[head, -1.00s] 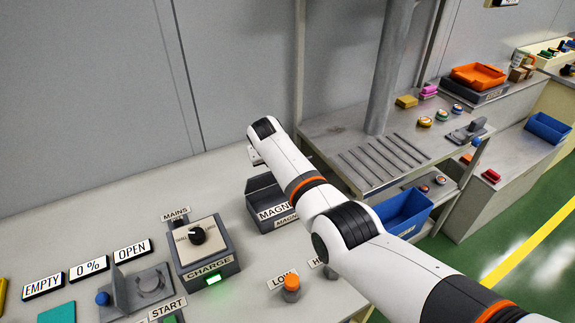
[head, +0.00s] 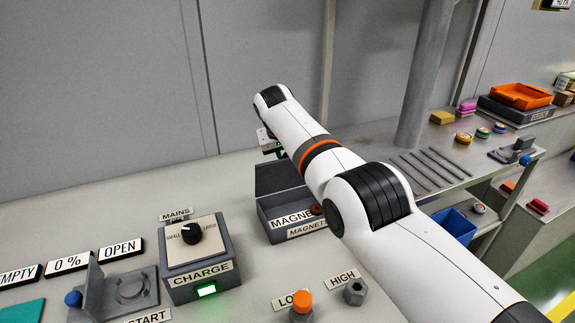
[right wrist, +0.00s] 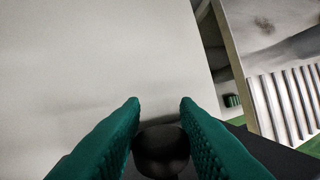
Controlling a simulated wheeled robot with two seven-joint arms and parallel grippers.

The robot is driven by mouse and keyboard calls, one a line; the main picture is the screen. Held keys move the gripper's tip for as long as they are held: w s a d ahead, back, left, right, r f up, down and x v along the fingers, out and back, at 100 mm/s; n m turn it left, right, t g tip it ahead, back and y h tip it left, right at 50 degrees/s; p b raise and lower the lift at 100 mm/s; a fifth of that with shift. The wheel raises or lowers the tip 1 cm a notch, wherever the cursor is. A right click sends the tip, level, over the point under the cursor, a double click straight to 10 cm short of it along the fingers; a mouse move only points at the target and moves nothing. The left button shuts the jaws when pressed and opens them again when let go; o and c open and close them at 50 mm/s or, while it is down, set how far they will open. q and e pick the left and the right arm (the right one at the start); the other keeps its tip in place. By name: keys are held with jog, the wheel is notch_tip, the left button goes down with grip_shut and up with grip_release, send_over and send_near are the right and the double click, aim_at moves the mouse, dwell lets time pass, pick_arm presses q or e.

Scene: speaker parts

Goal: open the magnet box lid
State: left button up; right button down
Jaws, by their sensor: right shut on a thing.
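The magnet box (head: 264,222), a dark grey box with "MAGNET" labels, stands on the bench at the middle of the head view. Its dark lid (head: 276,177) is raised at the back, and part of the inside shows. My right gripper (head: 271,145) is above the lid, largely hidden behind my arm. In the right wrist view its green fingers (right wrist: 160,104) are shut on a dark round knob (right wrist: 160,150), with a dark flat surface around it. My left gripper is not in view.
A charge unit (head: 195,256) with a dial and a lit green lamp stands left of the box. An orange-topped LOW post (head: 302,302) and a grey HIGH post (head: 355,291) are in front. A side table (head: 385,140) and a blue bin (head: 452,226) are to the right.

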jog(key=shift+s+f, duration=0.3)
jog(key=shift+f, duration=0.15)
jog(key=c, duration=1.5)
grip_release()
jog(key=o, duration=0.3)
jog(key=shift+o, duration=0.4)
jog(key=shift+r, duration=0.2)
jog(key=shift+r, duration=0.1)
